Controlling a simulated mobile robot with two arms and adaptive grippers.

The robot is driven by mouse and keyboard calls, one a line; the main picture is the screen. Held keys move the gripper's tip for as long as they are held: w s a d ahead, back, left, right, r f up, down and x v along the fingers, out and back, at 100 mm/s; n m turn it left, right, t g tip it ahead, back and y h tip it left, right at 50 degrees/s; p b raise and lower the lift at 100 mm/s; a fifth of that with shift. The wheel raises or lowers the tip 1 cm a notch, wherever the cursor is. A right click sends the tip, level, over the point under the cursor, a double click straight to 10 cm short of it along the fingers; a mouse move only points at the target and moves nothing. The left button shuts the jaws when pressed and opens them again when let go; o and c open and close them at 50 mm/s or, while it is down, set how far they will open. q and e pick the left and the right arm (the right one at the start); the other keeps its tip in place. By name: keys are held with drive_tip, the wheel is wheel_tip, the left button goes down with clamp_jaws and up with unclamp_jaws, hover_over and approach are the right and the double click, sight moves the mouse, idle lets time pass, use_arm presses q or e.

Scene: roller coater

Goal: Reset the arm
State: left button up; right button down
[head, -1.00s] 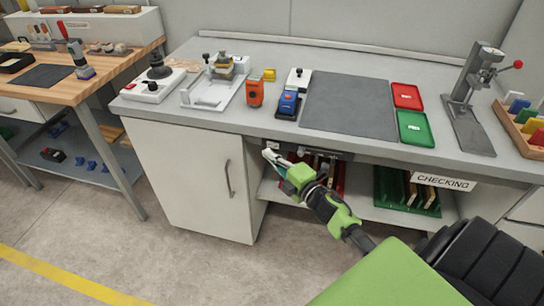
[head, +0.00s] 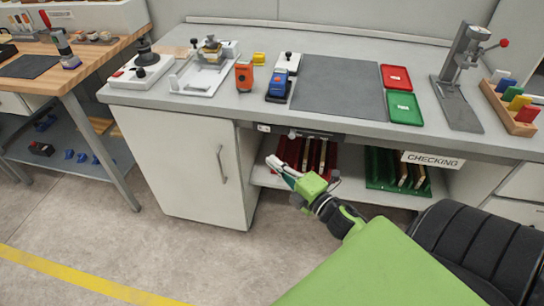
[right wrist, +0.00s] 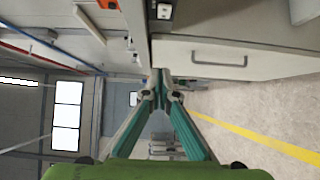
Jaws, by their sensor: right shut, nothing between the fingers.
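My right gripper (head: 276,163) is in front of the workbench, below the edge of its top, near the right side of the white cabinet door (head: 185,170). Its fingers are together and hold nothing. In the right wrist view the fingers (right wrist: 160,78) meet at their tips, with the cabinet and its handle above right. My left gripper is not in view.
The grey bench top (head: 235,112) carries an orange device (head: 244,76), a blue device (head: 279,85), a dark mat (head: 338,88), a red tray (head: 396,77), a green tray (head: 404,107) and a press (head: 459,80). Red and green racks stand on the shelf below.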

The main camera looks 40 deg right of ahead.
idle(0.5)
drive_tip(key=s+a+f+m+g+h, duration=0.1)
drive_tip(key=s+f+m+g, duration=0.4)
drive_tip(key=f, duration=1.1)
drive_tip(key=s+a+f+m+g+h, duration=0.15)
drive_tip(key=s+f+m, duration=0.35)
drive_tip(key=f, duration=1.1)
drive_tip(key=s+a+f+m+g, duration=0.2)
drive_tip(key=s+f, duration=0.4)
drive_tip(key=s, duration=0.4)
drive_tip(key=s+a+f+m+g+y, duration=0.1)
drive_tip(key=s+a+f+g, duration=0.4)
drive_tip(key=s, duration=0.6)
drive_tip(key=s+a+f+m+g, duration=0.3)
drive_tip(key=s+f, duration=0.6)
drive_tip(key=s, duration=0.2)
drive_tip(key=shift+s+a, duration=0.2)
drive_tip(key=shift+a, duration=0.2)
drive_tip(key=shift+g+y, duration=0.25)
